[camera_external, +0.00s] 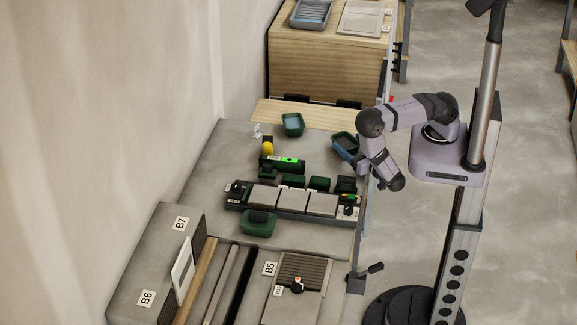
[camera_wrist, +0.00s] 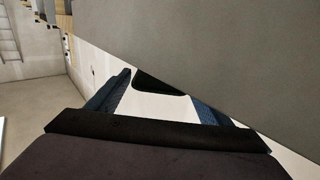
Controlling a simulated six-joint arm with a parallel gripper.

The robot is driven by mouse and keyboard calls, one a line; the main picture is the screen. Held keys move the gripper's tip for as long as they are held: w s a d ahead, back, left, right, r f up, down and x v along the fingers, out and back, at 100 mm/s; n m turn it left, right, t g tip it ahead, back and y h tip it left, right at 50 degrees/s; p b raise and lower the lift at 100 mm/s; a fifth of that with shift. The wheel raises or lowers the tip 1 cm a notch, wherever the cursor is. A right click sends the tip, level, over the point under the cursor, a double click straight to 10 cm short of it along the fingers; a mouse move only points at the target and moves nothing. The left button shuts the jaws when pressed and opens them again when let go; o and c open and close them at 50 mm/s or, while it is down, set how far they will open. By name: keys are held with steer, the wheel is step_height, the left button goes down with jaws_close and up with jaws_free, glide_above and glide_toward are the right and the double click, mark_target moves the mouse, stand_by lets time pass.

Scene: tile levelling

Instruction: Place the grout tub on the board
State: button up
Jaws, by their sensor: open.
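Several tubs are on the grey bench, and I cannot tell which is the grout tub. A dark green tub (camera_external: 292,125) is at the back, a blue tub (camera_external: 344,146) is near the right edge, and another green tub (camera_external: 258,223) is in front of the tile row. A dark board (camera_external: 231,199) carries three grey tiles (camera_external: 293,200). My gripper (camera_external: 393,184) hangs beside the bench's right edge, apart from the tubs. In the wrist view its two blue fingers (camera_wrist: 158,92) are spread, with a dark shape partly showing beyond them; I see nothing held.
A light wooden strip (camera_external: 310,114) lies along the bench's back edge. A green-lit device (camera_external: 283,163) and a yellow item (camera_external: 267,147) stand behind the tiles.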

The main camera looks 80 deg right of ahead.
steer(key=shift+v, duration=1.1)
step_height(320, 180, up, 5)
steer(key=p, duration=0.4)
steer(key=shift+d+r+p, duration=0.15)
steer(key=shift+r+p, duration=0.05)
steer(key=shift+p, duration=0.15)
steer(key=shift+r+p, duration=0.65)
steer(key=shift+r, duration=0.15)
steer(key=shift+w, duration=0.15)
